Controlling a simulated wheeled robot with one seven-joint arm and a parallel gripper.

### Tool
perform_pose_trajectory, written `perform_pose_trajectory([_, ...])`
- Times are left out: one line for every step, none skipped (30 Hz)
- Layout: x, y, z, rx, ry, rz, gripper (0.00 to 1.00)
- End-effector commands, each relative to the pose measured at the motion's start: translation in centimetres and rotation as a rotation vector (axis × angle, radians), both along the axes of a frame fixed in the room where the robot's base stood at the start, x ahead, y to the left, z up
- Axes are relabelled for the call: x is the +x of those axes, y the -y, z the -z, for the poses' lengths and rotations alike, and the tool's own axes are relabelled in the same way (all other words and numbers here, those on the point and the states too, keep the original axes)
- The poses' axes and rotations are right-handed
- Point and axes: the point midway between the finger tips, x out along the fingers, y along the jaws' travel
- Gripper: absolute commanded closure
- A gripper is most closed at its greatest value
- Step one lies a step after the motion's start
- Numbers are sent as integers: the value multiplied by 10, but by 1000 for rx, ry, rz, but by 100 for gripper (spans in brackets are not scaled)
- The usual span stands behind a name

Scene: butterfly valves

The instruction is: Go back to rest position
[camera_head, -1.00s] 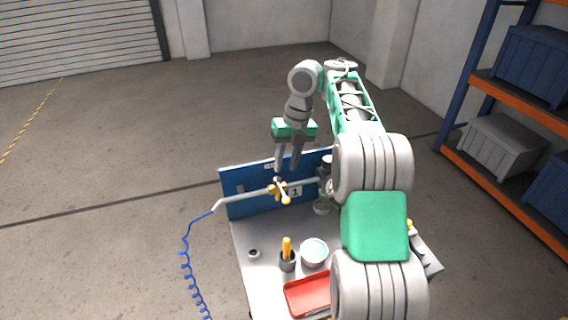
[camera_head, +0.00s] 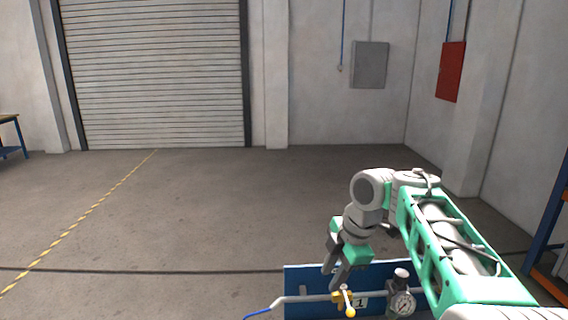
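My gripper (camera_head: 334,281) is at the lower right of the head view, pointing down with its two dark fingers apart and nothing seen between them. It is above and close to the brass valve (camera_head: 342,299) with a yellow-tipped handle; I cannot tell whether they touch. The valve sits on a grey pipe (camera_head: 300,299) in front of a blue panel (camera_head: 299,275) with a "1" label (camera_head: 360,303). A round gauge (camera_head: 403,304) is on the pipe to the right. The bench top below is out of view.
A blue hose (camera_head: 258,313) leaves the pipe's left end. Open floor (camera_head: 190,220) lies left of and behind the panel. A roller door (camera_head: 155,75), a grey wall box (camera_head: 369,65) and a red wall box (camera_head: 450,72) are at the back. A shelf post (camera_head: 549,235) stands at right.

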Motion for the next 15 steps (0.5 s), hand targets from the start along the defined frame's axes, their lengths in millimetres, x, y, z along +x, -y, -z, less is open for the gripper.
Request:
perform_pose_trajectory([-17,-6,1,20,-10,161,68])
perform_pose_trajectory([-26,-8,3,35,-21,276,68])
perform_pose_trajectory([-38,-10,6,56,-31,426,68])
perform_pose_trajectory([-48,-10,9,73,-40,540,68])
perform_pose_trajectory([-58,-10,13,91,-47,652,68])
perform_pose_trajectory([-71,-8,19,115,-53,802,68])
perform_pose_trajectory([-82,-6,24,134,-58,914,68])
perform_pose_trajectory([-92,-4,30,155,-60,1024,68])
perform_pose_trajectory([-106,0,39,184,-62,1168,68])
perform_pose_trajectory([-115,4,45,206,-62,1271,68])
perform_pose_trajectory([-124,9,52,227,-61,1365,68])
perform_pose_trajectory([-135,14,60,254,-58,1480,68])
perform_pose_trajectory([-142,18,66,274,-55,1554,68])
perform_pose_trajectory([-148,22,71,291,-52,1620,68])
perform_pose_trajectory([-154,27,77,310,-49,1690,68])
